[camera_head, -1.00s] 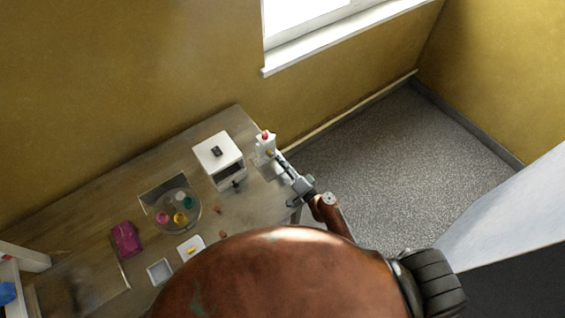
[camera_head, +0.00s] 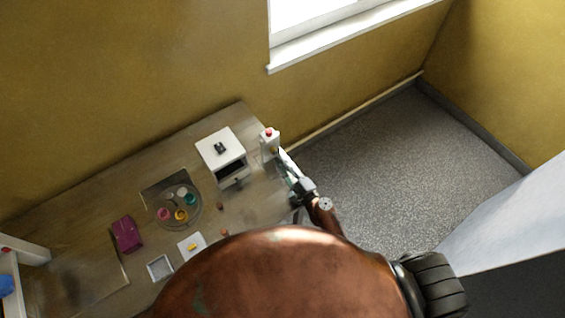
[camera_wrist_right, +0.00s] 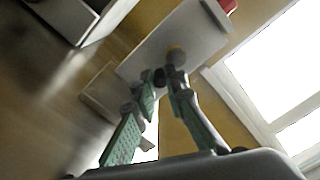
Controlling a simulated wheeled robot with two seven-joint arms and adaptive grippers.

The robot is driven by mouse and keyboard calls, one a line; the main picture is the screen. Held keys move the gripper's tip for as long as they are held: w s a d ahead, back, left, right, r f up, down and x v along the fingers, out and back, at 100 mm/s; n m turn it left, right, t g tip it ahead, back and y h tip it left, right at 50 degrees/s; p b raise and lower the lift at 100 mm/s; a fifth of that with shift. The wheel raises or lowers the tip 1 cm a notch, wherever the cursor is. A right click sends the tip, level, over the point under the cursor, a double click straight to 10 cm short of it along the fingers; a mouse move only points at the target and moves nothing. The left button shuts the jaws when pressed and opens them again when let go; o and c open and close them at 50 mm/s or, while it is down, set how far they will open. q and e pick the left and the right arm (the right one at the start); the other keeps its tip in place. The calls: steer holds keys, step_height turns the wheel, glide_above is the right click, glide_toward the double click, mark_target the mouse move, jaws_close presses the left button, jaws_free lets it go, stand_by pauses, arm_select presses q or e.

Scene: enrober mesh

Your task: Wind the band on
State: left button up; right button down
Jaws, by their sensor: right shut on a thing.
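A small white upright unit (camera_head: 269,145) with a red top stands at the table's right end. My right gripper (camera_head: 284,158) is at this unit's near side. In the right wrist view its dark fingertips (camera_wrist_right: 167,77) are close together at the knob, shut on a small part there that they mostly hide. I cannot make out a band. The white box (camera_head: 222,150) with a dark front opening stands just left of the unit. My left gripper is not in view.
On the wooden table (camera_head: 95,205), a round clear tray (camera_head: 199,214) holds several small coloured pots. A purple packet (camera_head: 127,235), a small white tray (camera_head: 160,268) and a white plate with a yellow piece (camera_head: 192,246) lie nearby. A yellow wall and window stand behind.

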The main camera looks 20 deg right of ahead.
steer(key=m, duration=0.2)
steer(key=a+m, duration=0.1)
steer(key=shift+s+r+m+p, duration=0.1)
steer(key=shift+s+m+p, duration=0.1)
steer(key=shift+m+p, duration=0.15)
steer(key=shift+s+a+r+m+p, duration=0.1)
steer(key=shift+a+m+p, duration=0.15)
steer(key=shift+m, duration=0.8)
steer(key=shift+s+a+r+m+p, duration=0.1)
steer(key=shift+m+p, duration=0.15)
steer(key=shift+m, duration=0.75)
steer(key=c, duration=2)
jaws_free()
steer(key=shift+o, duration=0.2)
steer(key=v, duration=1.2)
steer(key=shift+r, duration=0.1)
steer(key=shift+w, duration=0.1)
